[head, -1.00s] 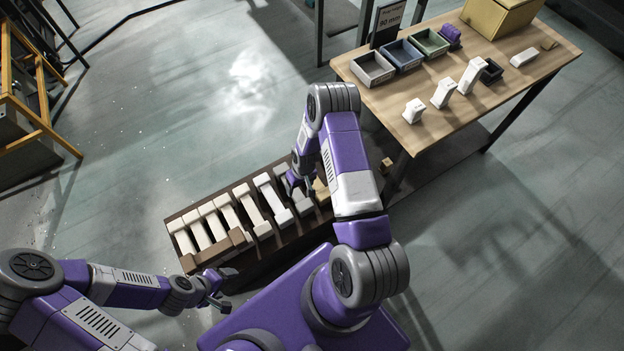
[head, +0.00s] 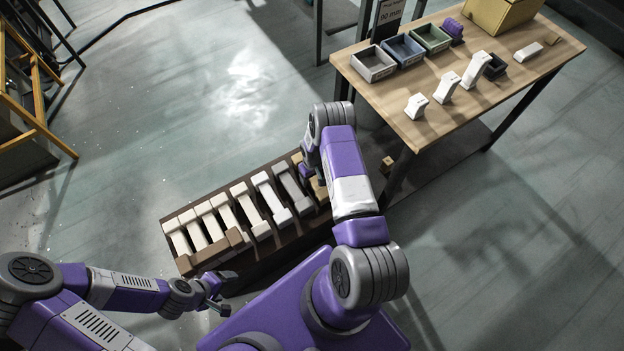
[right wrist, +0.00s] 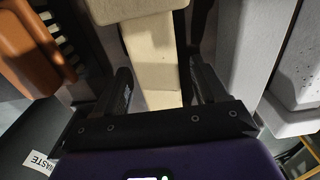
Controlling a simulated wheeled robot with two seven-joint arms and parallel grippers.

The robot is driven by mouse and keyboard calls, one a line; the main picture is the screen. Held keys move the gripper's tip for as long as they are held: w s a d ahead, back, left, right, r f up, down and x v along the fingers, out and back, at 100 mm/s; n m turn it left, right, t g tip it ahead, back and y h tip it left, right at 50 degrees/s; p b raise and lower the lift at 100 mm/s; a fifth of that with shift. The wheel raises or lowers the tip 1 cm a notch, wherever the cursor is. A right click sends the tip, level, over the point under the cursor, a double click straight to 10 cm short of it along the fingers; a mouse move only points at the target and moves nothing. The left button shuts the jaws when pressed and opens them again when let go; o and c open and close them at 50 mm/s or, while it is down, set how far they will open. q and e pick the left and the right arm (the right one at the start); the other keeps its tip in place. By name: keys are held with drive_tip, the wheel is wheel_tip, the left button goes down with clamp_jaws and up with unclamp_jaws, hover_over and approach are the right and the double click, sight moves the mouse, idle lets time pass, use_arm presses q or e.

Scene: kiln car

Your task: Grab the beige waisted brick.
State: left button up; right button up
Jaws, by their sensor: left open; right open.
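The beige waisted brick (right wrist: 152,48) runs down the middle of the right wrist view, with a wider block at its far end. In the head view a tan part of it (head: 322,190) shows at the right end of the car, mostly hidden by my right arm. My right gripper (right wrist: 163,78) is open, one finger on each side of the brick's narrower part. I see no clear contact. In the head view that gripper is largely hidden behind its arm. My left gripper (head: 224,291) is open and empty, in front of the car's left end.
The kiln car (head: 262,262) holds a row of several white and grey bricks. A grey brick (right wrist: 258,45) lies close to the right finger's side. An orange-brown piece (right wrist: 28,48) and a dark surface with a WASTE label (right wrist: 40,162) are at left. A wooden table (head: 440,122) stands behind right.

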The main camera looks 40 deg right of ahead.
drive_tip(key=shift+w+r, duration=0.1)
clamp_jaws()
idle(0.3)
